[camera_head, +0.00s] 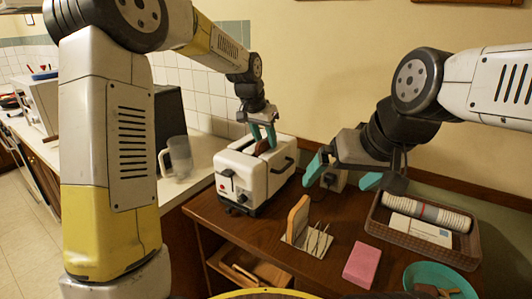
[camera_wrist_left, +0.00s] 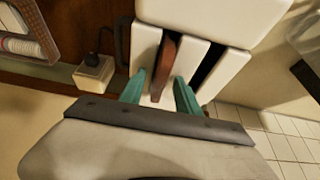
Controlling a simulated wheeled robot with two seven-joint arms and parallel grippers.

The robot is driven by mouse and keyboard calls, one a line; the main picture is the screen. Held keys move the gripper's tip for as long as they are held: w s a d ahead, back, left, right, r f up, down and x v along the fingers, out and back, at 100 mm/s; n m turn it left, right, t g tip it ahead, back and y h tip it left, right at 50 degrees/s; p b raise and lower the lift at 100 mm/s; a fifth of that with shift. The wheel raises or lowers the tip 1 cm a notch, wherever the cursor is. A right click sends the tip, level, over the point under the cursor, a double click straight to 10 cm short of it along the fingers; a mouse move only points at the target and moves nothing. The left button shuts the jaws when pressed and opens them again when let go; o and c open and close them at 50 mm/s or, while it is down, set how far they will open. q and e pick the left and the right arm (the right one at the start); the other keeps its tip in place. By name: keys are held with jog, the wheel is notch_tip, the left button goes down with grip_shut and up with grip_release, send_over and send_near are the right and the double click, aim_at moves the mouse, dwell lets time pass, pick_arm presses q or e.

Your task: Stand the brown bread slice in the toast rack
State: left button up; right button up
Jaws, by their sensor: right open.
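The brown bread slice (camera_head: 262,147) stands in a slot of the white toaster (camera_head: 250,178), its top edge sticking out. In the left wrist view the slice (camera_wrist_left: 166,62) shows edge-on in the slot. My left gripper (camera_head: 263,132) is over the toaster; its teal fingers (camera_wrist_left: 160,92) are apart, one on each side of the slice's line, with gaps visible. The toast rack (camera_head: 316,241) stands on the brown counter, with a paler bread slice (camera_head: 298,218) upright at its left end. My right gripper (camera_head: 343,172) is open and empty above the counter, right of the toaster.
A pink sponge (camera_head: 362,264) lies right of the rack. A brown basket (camera_head: 461,258) holds a striped roll and a packet. A teal bowl (camera_head: 450,275) is at the front right. A clear jug (camera_head: 178,157) stands left of the toaster. A wall socket with plug (camera_head: 333,178) is behind.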

pick_arm(q)
grip_shut()
dwell(1.3)
